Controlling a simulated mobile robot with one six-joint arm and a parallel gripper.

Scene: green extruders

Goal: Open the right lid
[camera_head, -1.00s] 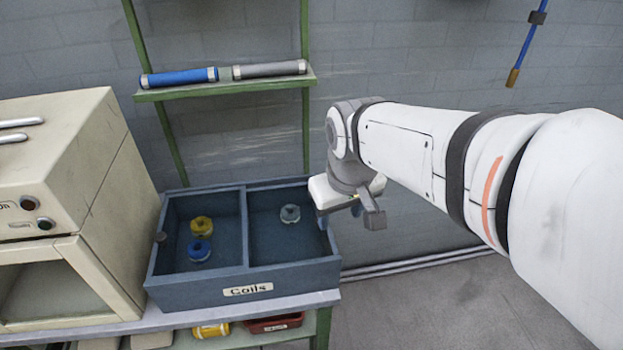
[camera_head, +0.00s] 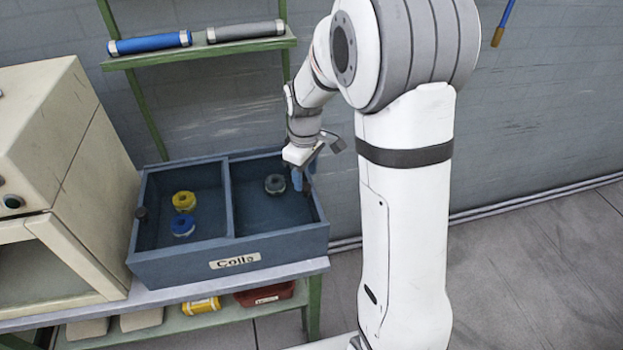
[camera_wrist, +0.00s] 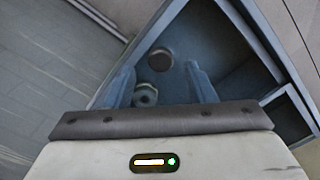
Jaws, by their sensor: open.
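The blue-grey box (camera_head: 180,265) labelled Coils has a left and a right compartment. No opaque lid panel shows over either one; a clear lid cannot be made out. A round dark knob (camera_wrist: 160,60), seemingly the right lid's, shows in the wrist view, ahead of and between my fingers. My gripper (camera_head: 302,178) is over the right part of the box, pointing down; its two blue fingers (camera_wrist: 161,82) are apart and empty. A grey coil (camera_head: 275,184) lies in the right compartment.
A yellow coil (camera_head: 184,201) and a blue coil (camera_head: 182,226) lie in the left compartment. A cream oven-like machine (camera_head: 60,150) stands close at the left. A shelf (camera_head: 200,55) with two cylinders is behind. The floor at the right is clear.

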